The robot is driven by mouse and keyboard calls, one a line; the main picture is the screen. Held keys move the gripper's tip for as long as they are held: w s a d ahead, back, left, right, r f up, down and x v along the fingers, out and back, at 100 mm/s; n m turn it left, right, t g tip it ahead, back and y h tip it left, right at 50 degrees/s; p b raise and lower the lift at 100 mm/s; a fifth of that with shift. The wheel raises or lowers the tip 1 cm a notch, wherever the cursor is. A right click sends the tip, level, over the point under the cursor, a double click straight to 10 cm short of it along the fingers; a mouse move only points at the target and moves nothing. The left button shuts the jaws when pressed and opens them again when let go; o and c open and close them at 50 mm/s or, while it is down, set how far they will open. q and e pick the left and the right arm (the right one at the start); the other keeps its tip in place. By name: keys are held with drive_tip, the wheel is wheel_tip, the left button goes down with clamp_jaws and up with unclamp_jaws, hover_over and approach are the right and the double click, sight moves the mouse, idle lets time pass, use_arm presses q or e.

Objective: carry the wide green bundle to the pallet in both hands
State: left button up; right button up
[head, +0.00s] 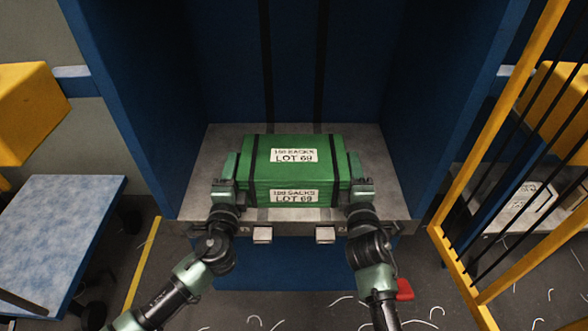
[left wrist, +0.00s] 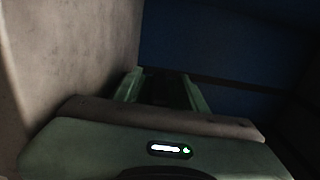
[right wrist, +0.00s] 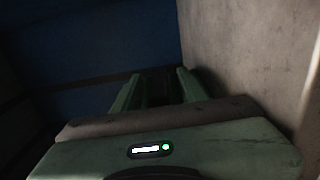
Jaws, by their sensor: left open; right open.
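The wide green bundle (head: 292,172) sits on a grey metal shelf (head: 387,193) inside a blue bay, with labels reading "LOT 69" on its top and front. Dark straps run over it. My left gripper (head: 229,168) is at its left side and my right gripper (head: 357,168) is at its right side, both low and pointing away into the bay. Both are open. Whether they touch the bundle cannot be told. The wrist views show the open fingers of the left (left wrist: 160,88) and right (right wrist: 155,90) grippers beside a grey surface. I cannot identify a pallet.
Blue bay walls (head: 148,110) stand close on both sides. A table with a pale blue top (head: 55,215) is at left. A yellow barred guard (head: 500,160) stands at right. A red object (head: 404,290) and white scraps lie on the dark floor.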

use_arm(q)
clamp_jaws()
use_arm(e)
clamp_jaws()
drive_tip(key=shift+f, duration=0.1)
idle(0.9)
use_arm(q)
drive_tip(key=shift+r, duration=0.3)
use_arm(e)
drive_tip(key=shift+r, duration=0.4)
